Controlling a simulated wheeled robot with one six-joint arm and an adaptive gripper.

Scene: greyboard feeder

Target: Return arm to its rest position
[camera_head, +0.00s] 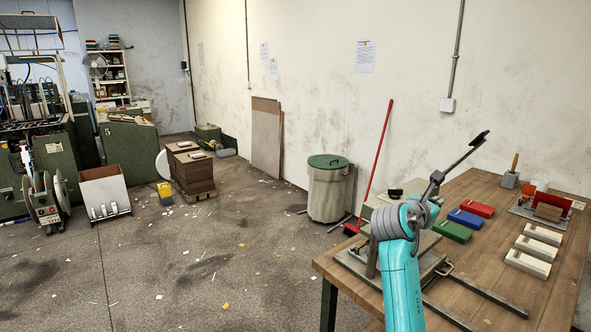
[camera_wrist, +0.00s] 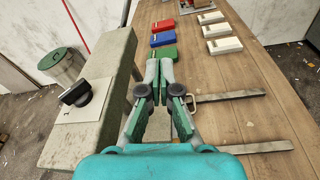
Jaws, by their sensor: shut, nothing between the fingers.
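My turquoise arm (camera_head: 402,285) rises at the lower right in the head view, in front of the wooden table (camera_head: 480,200). The gripper itself is hard to make out there. In the wrist view, my gripper (camera_wrist: 159,66) is shut and empty. Its two grey fingers with green pads meet near their tips, above the table with its device. Nothing is held between them.
A device with a pale beam (camera_wrist: 92,105), black knob (camera_wrist: 75,92) and metal rods (camera_wrist: 230,97) is close to my gripper. Green (camera_head: 452,230), blue (camera_head: 466,217) and red (camera_head: 477,208) blocks and white blocks (camera_head: 535,248) lie beyond. A bin (camera_head: 327,195) stands behind the table.

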